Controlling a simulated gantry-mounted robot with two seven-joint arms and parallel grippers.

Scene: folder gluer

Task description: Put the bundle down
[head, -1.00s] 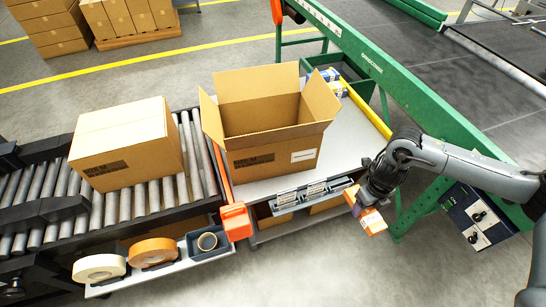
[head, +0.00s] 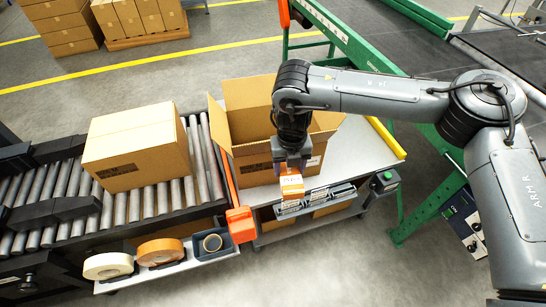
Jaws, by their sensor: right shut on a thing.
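My right gripper (head: 292,165) points down and is shut on an orange and white bundle (head: 291,187). It holds the bundle in front of the near wall of the open cardboard box (head: 245,165), by the front edge of the grey packing table (head: 257,196). Whether the bundle touches the table cannot be told. My left gripper is not in view.
A closed carton (head: 130,150) sits on the roller conveyor (head: 160,198) at left. Tape rolls (head: 160,251) lie on a low shelf in front. A green frame (head: 345,38) runs behind.

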